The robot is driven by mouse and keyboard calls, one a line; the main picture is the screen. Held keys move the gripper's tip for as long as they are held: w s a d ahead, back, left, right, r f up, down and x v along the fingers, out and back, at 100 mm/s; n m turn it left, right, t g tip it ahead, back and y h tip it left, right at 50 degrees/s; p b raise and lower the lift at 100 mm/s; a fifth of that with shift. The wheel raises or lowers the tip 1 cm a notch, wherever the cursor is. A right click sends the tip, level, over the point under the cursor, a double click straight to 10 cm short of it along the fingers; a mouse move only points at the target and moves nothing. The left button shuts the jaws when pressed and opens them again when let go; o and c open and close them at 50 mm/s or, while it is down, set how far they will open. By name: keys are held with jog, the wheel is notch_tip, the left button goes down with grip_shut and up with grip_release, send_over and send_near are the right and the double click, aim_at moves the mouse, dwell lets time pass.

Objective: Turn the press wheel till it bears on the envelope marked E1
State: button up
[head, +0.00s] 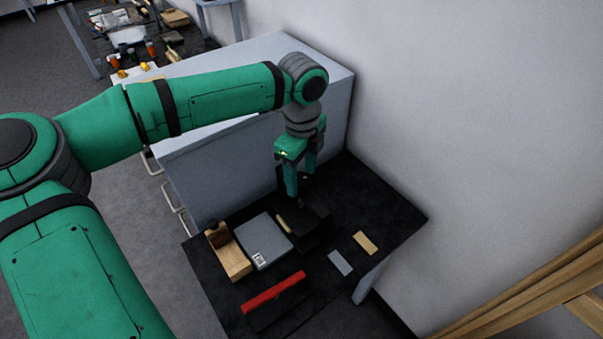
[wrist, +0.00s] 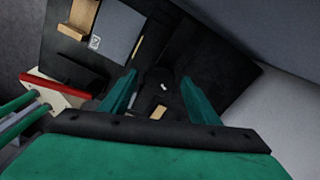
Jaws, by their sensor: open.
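My gripper (head: 301,188) is open and points down over a dark, blocky shape (head: 314,226) on the black table. This may be the press, but its wheel cannot be made out against the black. In the wrist view my gripper (wrist: 160,78) has its fingers apart, with dark surfaces and a small pale mark between them. A flat grey slab (head: 260,238) with a small white label (head: 259,259) lies left of the dark shape. The label is too small to read, so I cannot tell whether this is envelope E1. Nothing is visibly held.
A wooden block (head: 236,262) stands left of the slab. A red bar (head: 273,292) lies at the front. A grey-blue card (head: 340,262) and a tan card (head: 365,243) lie to the right. A grey cabinet (head: 205,172) and white wall (head: 440,110) bound the table (head: 398,216).

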jog(key=c, duration=1.1)
jog(key=shift+o, duration=0.2)
jog(key=shift+m, duration=0.4)
